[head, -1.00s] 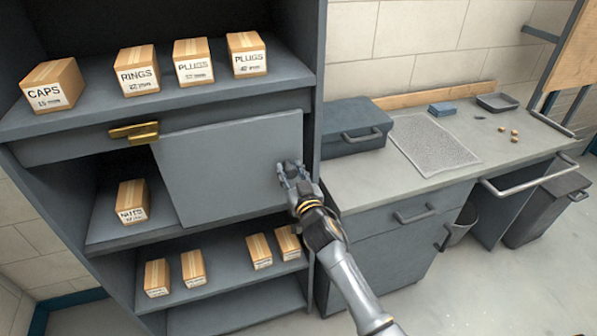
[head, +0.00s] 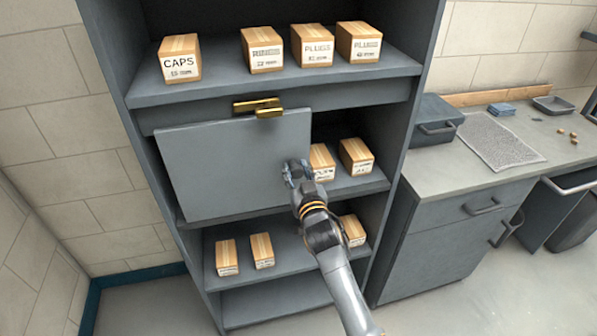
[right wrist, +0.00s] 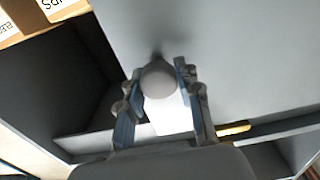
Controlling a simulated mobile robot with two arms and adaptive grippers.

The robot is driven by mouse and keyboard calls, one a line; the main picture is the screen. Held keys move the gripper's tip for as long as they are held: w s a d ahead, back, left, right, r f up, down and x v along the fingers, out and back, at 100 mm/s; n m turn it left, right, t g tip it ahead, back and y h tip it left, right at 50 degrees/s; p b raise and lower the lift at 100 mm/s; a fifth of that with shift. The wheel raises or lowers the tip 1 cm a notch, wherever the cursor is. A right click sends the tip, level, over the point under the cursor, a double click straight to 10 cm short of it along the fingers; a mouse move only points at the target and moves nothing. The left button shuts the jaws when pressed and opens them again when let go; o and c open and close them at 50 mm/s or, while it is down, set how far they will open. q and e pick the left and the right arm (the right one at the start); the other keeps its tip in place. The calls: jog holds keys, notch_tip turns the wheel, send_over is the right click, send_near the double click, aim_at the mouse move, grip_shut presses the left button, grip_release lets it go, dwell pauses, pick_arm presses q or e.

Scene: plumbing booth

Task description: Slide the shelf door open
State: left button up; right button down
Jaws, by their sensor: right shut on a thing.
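The grey shelf door (head: 232,165) is a flat panel that covers the left part of the middle shelf bay. The bay's right part is open and shows two boxes. My right gripper (head: 296,172) is at the door's right edge, shut on the door's round knob (right wrist: 158,80), which shows between the fingers in the right wrist view. In that view the door (right wrist: 230,60) fills the upper right. A brass handle-like piece (head: 257,105) is on the rail above the door. My left gripper is not in view.
Boxes marked caps (head: 180,59), plugs (head: 312,46) and others stand on the top shelf. More boxes (head: 262,250) stand on the lower shelf. A workbench (head: 440,165) with a blue-grey toolbox (head: 436,122) stands to the right.

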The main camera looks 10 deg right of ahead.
jog(key=shift+a+f, duration=0.1)
jog(key=shift+a, duration=0.45)
jog(key=c, duration=0.9)
grip_release()
jog(key=shift+c, duration=0.2)
jog(key=s, duration=1.2)
jog(key=shift+d, duration=0.25)
